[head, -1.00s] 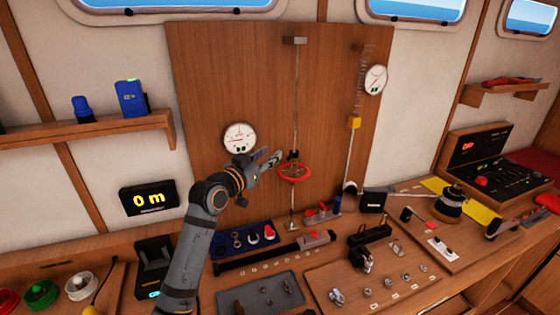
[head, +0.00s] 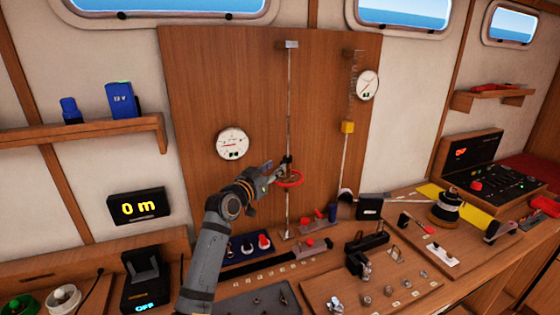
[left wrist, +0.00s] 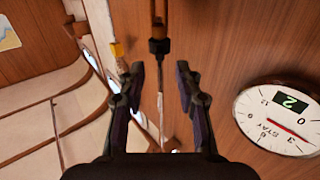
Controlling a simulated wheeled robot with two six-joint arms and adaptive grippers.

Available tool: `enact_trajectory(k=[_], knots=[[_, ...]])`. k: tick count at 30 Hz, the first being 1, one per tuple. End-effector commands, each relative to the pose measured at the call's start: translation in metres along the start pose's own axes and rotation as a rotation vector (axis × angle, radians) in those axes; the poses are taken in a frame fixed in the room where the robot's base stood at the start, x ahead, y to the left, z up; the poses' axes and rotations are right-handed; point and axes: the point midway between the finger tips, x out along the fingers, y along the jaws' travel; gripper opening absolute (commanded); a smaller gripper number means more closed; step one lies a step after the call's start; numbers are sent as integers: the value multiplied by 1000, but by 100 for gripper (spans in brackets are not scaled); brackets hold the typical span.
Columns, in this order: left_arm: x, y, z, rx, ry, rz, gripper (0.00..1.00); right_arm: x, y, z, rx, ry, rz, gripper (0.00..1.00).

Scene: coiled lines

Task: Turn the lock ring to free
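A red ring (head: 290,179) sits around a thin vertical line (head: 289,110) in front of a wooden panel. A small dark fitting (head: 287,160) is on the line just above the ring. My left gripper (head: 278,170) is at the left side of the line, close to the ring and fitting. In the left wrist view its two fingers (left wrist: 160,72) stand apart with nothing gripped. A dark fitting (left wrist: 158,46) on the line shows just beyond the fingertips, and the line runs on down between them. The red ring cannot be seen there. My right gripper is not in view.
A round gauge (head: 232,144) is on the panel left of the line, and another gauge (head: 367,85) is at upper right. A yellow block (head: 347,127) hangs on a second line. Below, the bench holds a blue tray (head: 248,245) and several small fittings.

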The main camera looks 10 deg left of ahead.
Motion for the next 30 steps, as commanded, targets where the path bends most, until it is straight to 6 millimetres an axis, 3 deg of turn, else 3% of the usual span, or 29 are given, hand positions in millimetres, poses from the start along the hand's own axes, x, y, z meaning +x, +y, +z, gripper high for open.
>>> enact_trajectory(k=[6,17,25,30], knots=[[35,0,-2,0,-1,0,34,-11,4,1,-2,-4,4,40],[44,0,0,1,0,0,34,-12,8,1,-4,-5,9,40],[44,0,0,1,0,0,1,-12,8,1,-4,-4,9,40],[44,0,0,1,0,0,0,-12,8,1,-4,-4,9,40]])
